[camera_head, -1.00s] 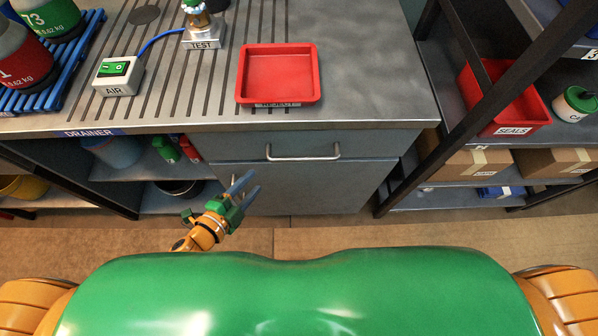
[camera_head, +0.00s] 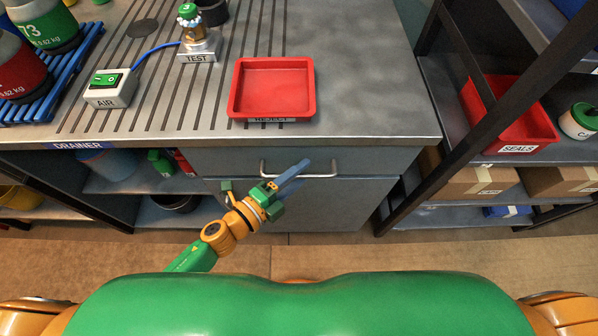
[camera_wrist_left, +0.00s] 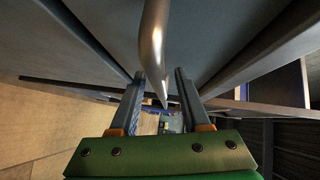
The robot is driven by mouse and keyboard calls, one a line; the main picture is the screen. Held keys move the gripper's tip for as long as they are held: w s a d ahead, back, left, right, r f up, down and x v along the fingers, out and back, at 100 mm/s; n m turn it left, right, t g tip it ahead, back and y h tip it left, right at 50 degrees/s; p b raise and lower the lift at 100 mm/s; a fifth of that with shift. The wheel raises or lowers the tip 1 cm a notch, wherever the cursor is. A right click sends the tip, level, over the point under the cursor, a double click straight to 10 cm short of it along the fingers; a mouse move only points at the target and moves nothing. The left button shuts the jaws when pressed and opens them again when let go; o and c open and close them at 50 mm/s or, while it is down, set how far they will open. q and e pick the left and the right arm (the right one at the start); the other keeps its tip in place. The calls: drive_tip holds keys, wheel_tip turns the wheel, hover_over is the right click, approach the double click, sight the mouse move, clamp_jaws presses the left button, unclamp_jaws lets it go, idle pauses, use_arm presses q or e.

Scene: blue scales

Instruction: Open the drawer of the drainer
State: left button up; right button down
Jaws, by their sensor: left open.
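The drainer (camera_head: 350,98) is a grey metal bench with a grooved top. Its drawer (camera_head: 222,160) is a shut grey front under the right part of the top. A silver bar handle (camera_head: 325,175) runs across the drawer front. My left gripper (camera_head: 297,169) is at the handle, its blue-grey fingers overlapping the bar's middle in the head view. In the left wrist view the handle (camera_wrist_left: 154,40) reaches down between the two open fingers (camera_wrist_left: 160,76). I cannot tell whether a finger touches it. My right gripper is not in view.
A red tray (camera_head: 272,88) sits above the drawer near the front edge. A TEST fitting (camera_head: 194,48) and an AIR switch box (camera_head: 110,88) stand left of it. A dark rack with a red SEALS bin (camera_head: 520,140) is at right. Floor before the drawer is clear.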

use_arm(q)
clamp_jaws()
idle(1.3)
